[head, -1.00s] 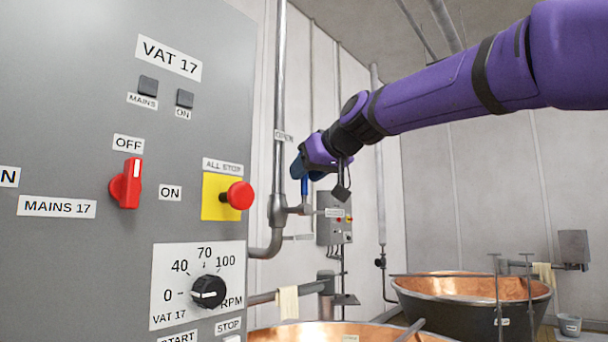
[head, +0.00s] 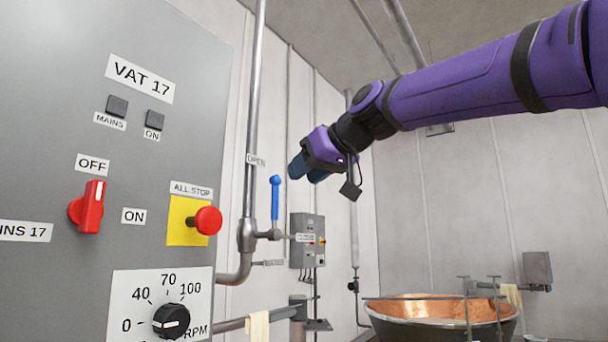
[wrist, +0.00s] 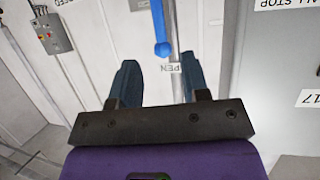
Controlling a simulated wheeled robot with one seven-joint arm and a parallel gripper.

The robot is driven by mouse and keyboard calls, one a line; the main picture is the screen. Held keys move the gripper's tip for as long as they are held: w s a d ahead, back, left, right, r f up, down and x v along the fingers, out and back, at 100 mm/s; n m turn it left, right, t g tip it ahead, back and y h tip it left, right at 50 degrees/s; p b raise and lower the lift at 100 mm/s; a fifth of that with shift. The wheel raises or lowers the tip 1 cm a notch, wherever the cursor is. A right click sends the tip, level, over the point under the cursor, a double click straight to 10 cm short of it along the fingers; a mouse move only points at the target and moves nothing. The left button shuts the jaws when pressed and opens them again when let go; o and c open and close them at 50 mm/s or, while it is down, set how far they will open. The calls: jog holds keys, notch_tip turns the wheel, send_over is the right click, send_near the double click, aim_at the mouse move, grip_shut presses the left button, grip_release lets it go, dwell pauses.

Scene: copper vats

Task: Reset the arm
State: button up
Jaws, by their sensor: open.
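My purple arm reaches in from the right in the head view. My gripper (head: 306,171) hangs in the air to the right of a blue-handled pipe valve and apart from it. The blue valve handle (head: 275,198) stands upright beside the pipe, near the OPEN label. In the wrist view my gripper's two dark blue fingers (wrist: 158,82) are spread with nothing between them. The blue handle (wrist: 159,30) shows beyond the fingertips there.
The grey VAT 17 panel (head: 120,60) fills the left, with a red switch (head: 88,207), a red stop button (head: 208,220) and a black dial (head: 171,321). A grey wall box (head: 306,240) and a copper vat (head: 440,322) stand farther back. Open air surrounds my arm.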

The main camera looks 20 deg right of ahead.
dwell(0.3)
jog(key=s+d+f+m+g+h, duration=0.1)
jog(key=s+d+f+g+h, duration=0.1)
jog(key=s+f, duration=0.5)
jog(key=s+d+f+m+g+h, duration=0.1)
jog(key=s+d+f, duration=0.3)
jog(key=f, duration=1.3)
jog(key=s+d+f+m+g+h, duration=0.2)
jog(key=s+d+f+m+g, duration=0.1)
jog(key=s+f, duration=0.9)
jog(key=shift+s+d+f+g+h, duration=0.2)
jog(key=shift+d+f+g+h, duration=0.1)
jog(key=shift+d+f+g, duration=0.25)
jog(key=shift+w+a, duration=0.1)
